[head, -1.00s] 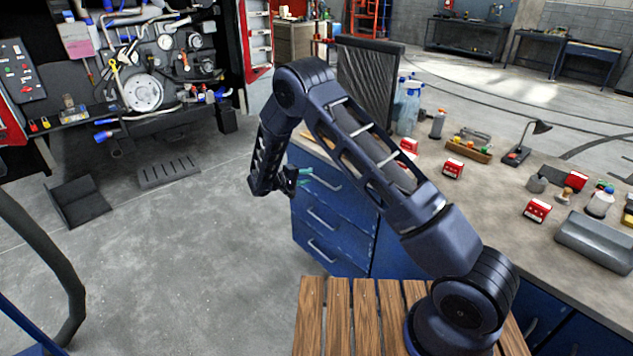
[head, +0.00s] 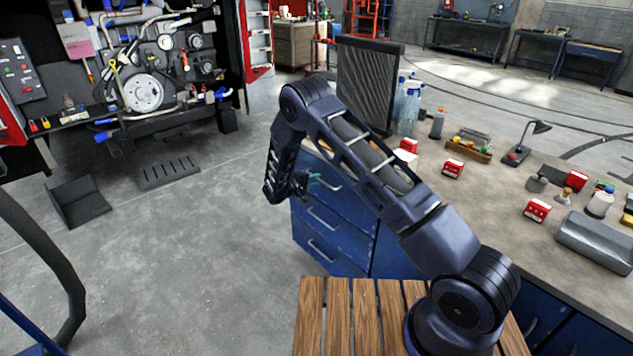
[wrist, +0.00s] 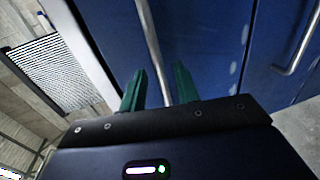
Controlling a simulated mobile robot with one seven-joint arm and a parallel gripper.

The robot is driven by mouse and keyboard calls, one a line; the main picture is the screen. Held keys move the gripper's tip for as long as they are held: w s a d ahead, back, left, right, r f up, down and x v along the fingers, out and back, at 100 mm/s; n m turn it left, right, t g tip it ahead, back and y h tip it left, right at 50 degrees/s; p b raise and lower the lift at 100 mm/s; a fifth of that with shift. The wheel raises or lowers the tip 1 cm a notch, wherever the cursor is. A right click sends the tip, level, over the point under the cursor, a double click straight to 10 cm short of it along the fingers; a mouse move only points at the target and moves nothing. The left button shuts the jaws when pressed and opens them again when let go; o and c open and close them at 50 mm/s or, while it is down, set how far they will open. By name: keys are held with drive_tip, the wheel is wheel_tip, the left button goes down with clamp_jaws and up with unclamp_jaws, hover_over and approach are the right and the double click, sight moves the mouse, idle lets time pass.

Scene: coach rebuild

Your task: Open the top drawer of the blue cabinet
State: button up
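The blue cabinet (head: 349,237) stands under the workbench, with several drawers on its left-hand face. Its top drawer (head: 346,197) looks flush with the drawers below, and my gripper and arm hide part of it. My gripper (head: 314,182) is in front of this drawer at handle height. In the wrist view, the two green fingers of my gripper (wrist: 160,88) are apart. The top drawer's silver handle (wrist: 151,45) runs between them, with gaps visible on both sides. I cannot tell how deep the handle sits between the fingers.
A lower drawer handle (wrist: 305,38) shows at the right of the wrist view. The workbench top (head: 480,205) holds bottles, red boxes and a lamp.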

drive_tip(key=shift+x, duration=0.8)
clamp_jaws()
drive_tip(key=f+v, duration=0.3)
drive_tip(key=v, duration=1.4)
drive_tip(key=s+a+f+v, duration=0.1)
drive_tip(key=f+v, duration=0.3)
drive_tip(key=v, duration=1.4)
drive_tip(key=shift+s+a+f, duration=0.2)
unclamp_jaws()
